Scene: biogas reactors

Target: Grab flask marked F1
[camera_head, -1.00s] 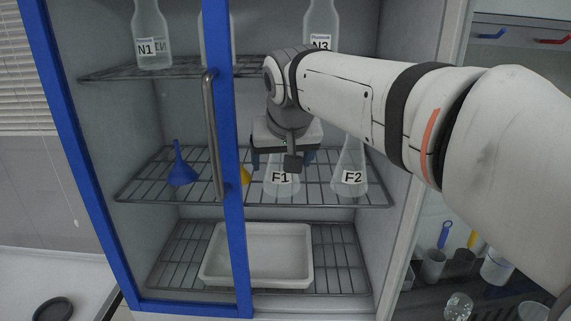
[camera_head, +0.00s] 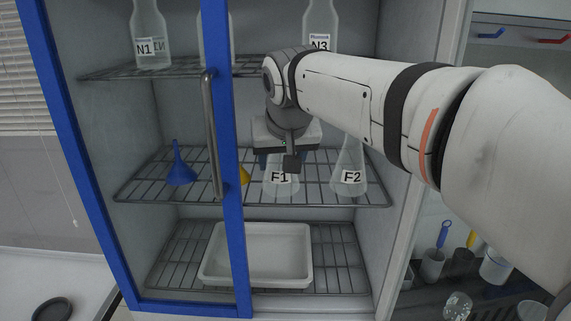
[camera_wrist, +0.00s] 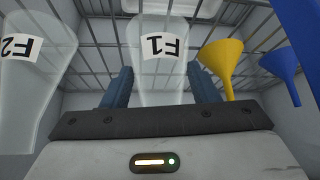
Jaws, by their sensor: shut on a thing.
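The clear conical flask F1 (camera_head: 281,184) stands upright on the middle wire shelf, its black-on-white label facing out. My gripper (camera_head: 284,160) is over the flask's upper part, and the flask's neck is hidden behind it in the head view. In the wrist view my gripper (camera_wrist: 160,90) has one blue finger on each side of flask F1 (camera_wrist: 162,75), shut on it. The flask F2 (camera_head: 350,174) stands just to the right on the same shelf; it also shows at the left of the wrist view (camera_wrist: 32,80).
A yellow funnel (camera_wrist: 222,66) stands close beside flask F1, and a blue funnel (camera_head: 181,170) is farther left. Bottles N1 (camera_head: 151,35) and N3 (camera_head: 321,28) stand on the shelf above. A white tray (camera_head: 258,279) lies below. The blue door frame (camera_head: 228,150) crosses the cabinet front.

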